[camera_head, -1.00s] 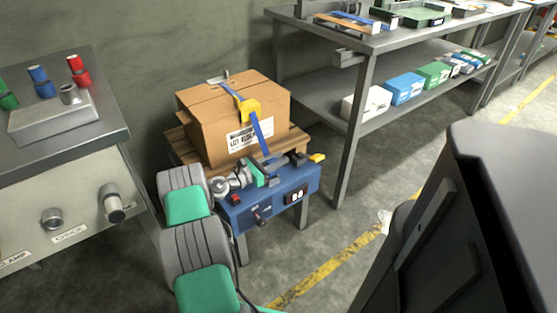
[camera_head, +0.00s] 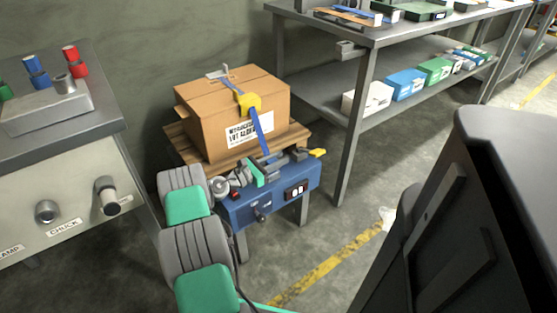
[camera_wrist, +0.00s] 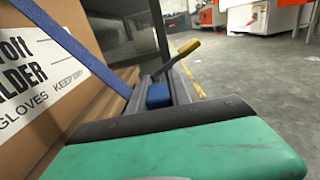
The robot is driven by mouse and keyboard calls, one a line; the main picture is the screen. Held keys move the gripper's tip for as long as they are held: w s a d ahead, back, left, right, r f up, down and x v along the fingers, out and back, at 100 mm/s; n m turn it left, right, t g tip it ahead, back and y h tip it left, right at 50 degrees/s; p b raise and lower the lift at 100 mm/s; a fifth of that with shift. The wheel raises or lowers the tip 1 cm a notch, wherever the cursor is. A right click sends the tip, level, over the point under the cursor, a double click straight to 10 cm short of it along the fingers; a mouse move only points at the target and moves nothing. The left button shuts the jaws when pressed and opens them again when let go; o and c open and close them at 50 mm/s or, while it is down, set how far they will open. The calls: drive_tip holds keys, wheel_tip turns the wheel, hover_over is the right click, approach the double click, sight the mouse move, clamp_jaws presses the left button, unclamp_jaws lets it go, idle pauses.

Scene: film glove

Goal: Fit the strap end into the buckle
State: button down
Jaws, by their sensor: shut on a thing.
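A blue strap (camera_head: 258,127) runs down over a cardboard box (camera_head: 205,125), across a yellow corner piece (camera_head: 247,103). Its lower part also shows in the wrist view (camera_wrist: 78,45). My gripper (camera_head: 270,168) is at the strap's lower end, above the blue stand, and is shut on the strap end. The green-and-black gripper body hides much of the grip in the wrist view. Just beyond it are a blue piece (camera_wrist: 158,95) and a metal part with a yellow handle (camera_wrist: 187,50), which seems to belong to the buckle. I cannot tell whether strap and buckle touch.
The box rests on a wooden pallet (camera_head: 180,146) behind the blue stand (camera_head: 243,211). A grey shelf table (camera_head: 375,42) stands close on the right. A grey bench (camera_head: 100,125) with knobs is at the left.

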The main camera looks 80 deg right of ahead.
drive_tip(key=shift+f, duration=0.25)
drive_tip(key=c, duration=1.1)
unclamp_jaws()
